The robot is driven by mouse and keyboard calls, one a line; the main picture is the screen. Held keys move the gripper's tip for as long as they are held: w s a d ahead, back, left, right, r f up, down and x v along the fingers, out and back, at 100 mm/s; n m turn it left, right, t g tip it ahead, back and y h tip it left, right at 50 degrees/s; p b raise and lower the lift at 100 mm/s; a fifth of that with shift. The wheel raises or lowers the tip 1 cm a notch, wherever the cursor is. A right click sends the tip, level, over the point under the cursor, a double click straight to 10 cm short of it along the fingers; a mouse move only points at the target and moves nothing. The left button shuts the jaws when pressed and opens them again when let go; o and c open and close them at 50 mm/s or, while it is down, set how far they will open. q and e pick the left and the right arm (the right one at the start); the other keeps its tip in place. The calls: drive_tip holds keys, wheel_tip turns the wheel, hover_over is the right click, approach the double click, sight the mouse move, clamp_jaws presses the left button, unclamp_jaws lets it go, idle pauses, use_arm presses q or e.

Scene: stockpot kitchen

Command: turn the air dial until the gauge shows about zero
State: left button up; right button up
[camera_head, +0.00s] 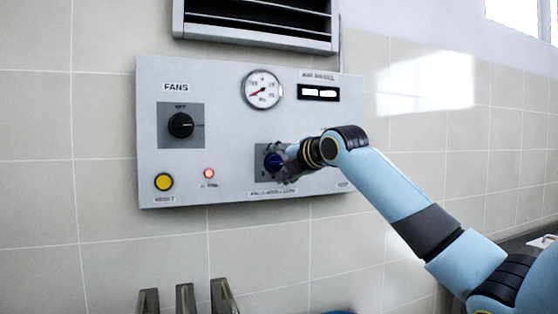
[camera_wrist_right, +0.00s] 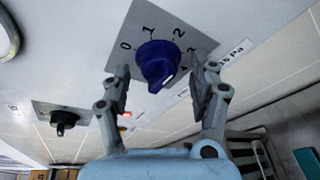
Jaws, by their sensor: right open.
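The blue air dial (camera_head: 273,161) sits on a grey plate on the wall panel, partly hidden by my right gripper (camera_head: 284,162) in the head view. In the right wrist view the blue dial (camera_wrist_right: 158,64) shows whole, with numbers 0, 1 and 2 readable around it. My right gripper (camera_wrist_right: 160,88) is open, with one finger on each side of the dial and visible gaps to it. The round white gauge (camera_head: 262,89) is above the dial; its red needle points to the lower left. I cannot read its figures. My left gripper is not in view.
The panel (camera_head: 225,130) also carries a black fans dial (camera_head: 181,125), a yellow button (camera_head: 164,182), a small red light (camera_head: 209,173) and a dark display (camera_head: 318,93). A vent (camera_head: 258,22) is above. Free tiled wall lies to the right.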

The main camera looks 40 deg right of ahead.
drive_tip(key=shift+c, duration=0.4)
drive_tip(key=c, duration=1.1)
drive_tip(key=shift+o, duration=0.2)
